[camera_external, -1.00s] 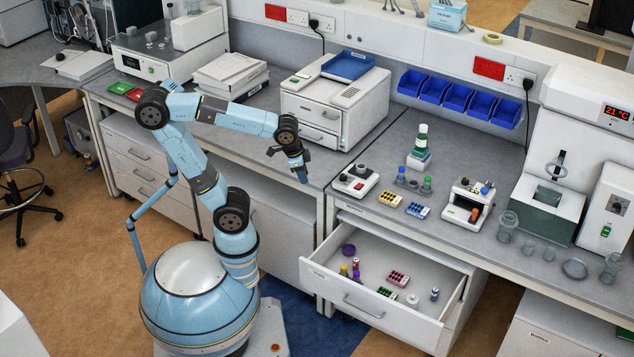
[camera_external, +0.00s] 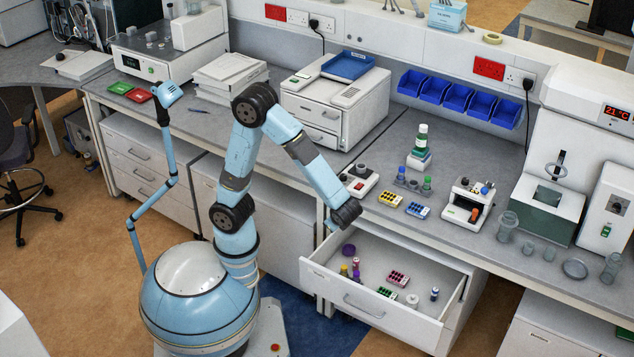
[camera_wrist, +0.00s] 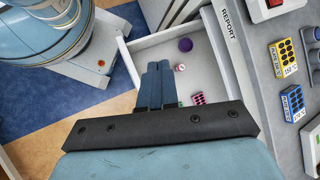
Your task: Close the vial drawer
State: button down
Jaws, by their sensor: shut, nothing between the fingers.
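The vial drawer (camera_external: 365,303) stands pulled out below the right-hand bench, with its handle on the front panel. It holds a purple cap, several vials, a pink vial rack (camera_external: 398,278), a green rack and a white round item. In the wrist view the drawer's pale wall (camera_wrist: 127,62) and floor show, with the purple cap (camera_wrist: 185,45) inside. My gripper (camera_wrist: 158,66) is shut and empty, and appears above the left part of the drawer. In the external view the fingers are hard to see behind the wrist. I see no contact with the drawer.
On the bench above the drawer are a yellow rack (camera_external: 389,199), a blue rack (camera_external: 417,210), a small device (camera_external: 358,181) and a white instrument (camera_external: 467,205). The bench edge lies close to my wrist. The floor in front of the drawer is clear.

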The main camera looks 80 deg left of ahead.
jog(key=d+f+m+t+y, duration=0.45)
jog(key=d+f+m, duration=0.25)
jog(key=d+f, duration=0.55)
jog(key=m+t, duration=0.9)
send_near(348, 289)
jog(key=shift+y, duration=0.25)
jog(key=x, duration=0.7)
jog(key=x, duration=2.9)
jog(key=shift+a, duration=0.15)
jog(key=shift+w+a+f, duration=0.1)
jog(key=shift+w, duration=0.05)
jog(key=v, duration=1.4)
jog(key=shift+s+d, duration=0.25)
jog(key=shift+d, duration=0.1)
